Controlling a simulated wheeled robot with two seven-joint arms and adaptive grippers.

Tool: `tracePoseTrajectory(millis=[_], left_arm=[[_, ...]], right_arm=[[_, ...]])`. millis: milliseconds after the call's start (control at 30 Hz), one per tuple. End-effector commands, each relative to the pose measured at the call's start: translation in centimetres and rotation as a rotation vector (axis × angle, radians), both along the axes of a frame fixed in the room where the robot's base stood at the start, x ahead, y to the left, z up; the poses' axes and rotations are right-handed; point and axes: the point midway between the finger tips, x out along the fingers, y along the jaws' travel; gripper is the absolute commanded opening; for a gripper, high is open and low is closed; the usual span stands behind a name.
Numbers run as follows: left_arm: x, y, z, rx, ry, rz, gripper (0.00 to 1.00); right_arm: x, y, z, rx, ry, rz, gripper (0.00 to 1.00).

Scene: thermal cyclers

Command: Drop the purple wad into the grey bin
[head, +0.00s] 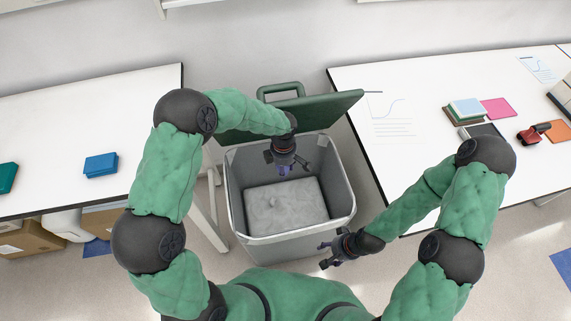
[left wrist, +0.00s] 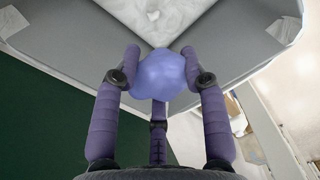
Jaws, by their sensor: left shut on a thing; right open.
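The purple wad (left wrist: 160,75) is a crumpled lump between the fingers of my left gripper (left wrist: 165,62), which is shut on it. In the head view my left gripper (head: 284,168) hangs over the opening of the grey bin (head: 246,238), near its back side. The wad is too small to make out clearly there. The bin is open at the top, with a pale grey bottom. It also shows below the wad in the left wrist view (left wrist: 245,38). My right gripper (head: 331,250) is open and empty outside the bin's front right corner.
A dark green lid (head: 335,106) stands raised behind the bin. A white table at the left (head: 60,130) holds a blue block (head: 101,165). A white table at the right (head: 420,140) holds papers, pads and a red tool (head: 532,134).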

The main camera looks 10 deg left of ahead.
Motion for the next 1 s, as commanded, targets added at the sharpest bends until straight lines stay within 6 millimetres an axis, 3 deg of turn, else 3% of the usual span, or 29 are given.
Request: tracePoseTrajectory(millis=[333,733,1000], left_arm=[[0.1,-0.2,-1.5,-0.001,0.000,0.034,0.26],[0.1,-0.1,-5.7,0.000,0.000,0.034,0.26],[0.1,-0.1,-6.4,-0.001,-0.001,0.033,0.26]], right_arm=[[0.0,0.0,-0.8,0.000,0.000,0.000,0.59],[0.0,0.0,-2.9,0.000,0.000,0.000,0.59],[0.0,0.0,-3.2,0.000,0.000,0.000,0.59]])
